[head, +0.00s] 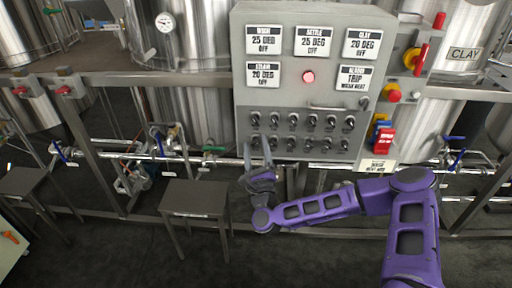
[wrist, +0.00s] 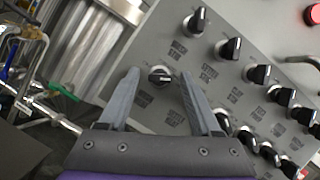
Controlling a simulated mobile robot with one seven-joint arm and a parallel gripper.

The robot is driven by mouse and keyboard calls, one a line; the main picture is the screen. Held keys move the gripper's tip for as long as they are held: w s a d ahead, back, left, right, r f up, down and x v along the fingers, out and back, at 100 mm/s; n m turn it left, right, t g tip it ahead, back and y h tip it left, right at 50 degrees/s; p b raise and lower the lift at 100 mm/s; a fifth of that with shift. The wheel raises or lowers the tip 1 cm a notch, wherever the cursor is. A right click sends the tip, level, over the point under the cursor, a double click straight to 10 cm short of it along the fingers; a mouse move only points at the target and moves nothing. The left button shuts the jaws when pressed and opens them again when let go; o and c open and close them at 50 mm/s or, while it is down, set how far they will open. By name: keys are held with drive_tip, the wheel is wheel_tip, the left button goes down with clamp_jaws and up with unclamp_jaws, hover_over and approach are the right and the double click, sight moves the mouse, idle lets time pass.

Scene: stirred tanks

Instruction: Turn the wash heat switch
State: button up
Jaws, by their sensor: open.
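The grey control panel (head: 305,92) carries two rows of black switch knobs. In the wrist view, a black knob on a pale round base (wrist: 160,77), the leftmost of the lower row, shows between my fingertips. My gripper (head: 263,147) is open in front of the panel's lower left, and its fingers (wrist: 160,72) lie to either side of that knob. I cannot tell whether they touch it or how far off the panel they are. The wash display (head: 263,40) reads 25 DEG OFF.
A red lamp (head: 308,76) glows on the panel, and the alarm display (head: 356,77) reads TRIP WASH HEAT. Neighbouring knobs (wrist: 228,47) sit close by. Red and yellow switches (head: 413,58) line the right side. A dark stool (head: 195,200) stands below left.

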clamp_jaws()
idle(0.3)
drive_tip(key=shift+n, duration=0.3)
drive_tip(key=n, duration=0.2)
drive_tip(key=n+g+y+p, duration=0.1)
drive_tip(key=n, duration=0.2)
drive_tip(key=n+g+y, duration=0.1)
drive_tip(key=n, duration=0.1)
drive_tip(key=shift+d+r+n, duration=0.1)
drive_tip(key=shift+r+n, duration=0.15)
drive_tip(key=shift+n, duration=0.05)
drive_tip(key=n+g+p, duration=0.1)
drive_tip(key=n, duration=0.2)
drive_tip(key=n+g+p, duration=0.2)
drive_tip(key=n, duration=0.1)
drive_tip(key=shift+r+y, duration=0.2)
drive_tip(key=shift+y, duration=0.1)
drive_tip(key=n+h, duration=0.1)
drive_tip(key=n, duration=0.1)
drive_tip(key=n+g, duration=0.1)
drive_tip(key=n, duration=0.2)
drive_tip(key=shift+h+p, duration=0.3)
drive_tip(key=shift+h, duration=0.1)
drive_tip(key=n+g+h+b, duration=0.1)
drive_tip(key=n+h, duration=0.1)
drive_tip(key=n, duration=0.1)
drive_tip(key=shift+r+n, duration=0.1)
drive_tip(key=shift+n, duration=0.3)
drive_tip(key=shift+g, duration=0.3)
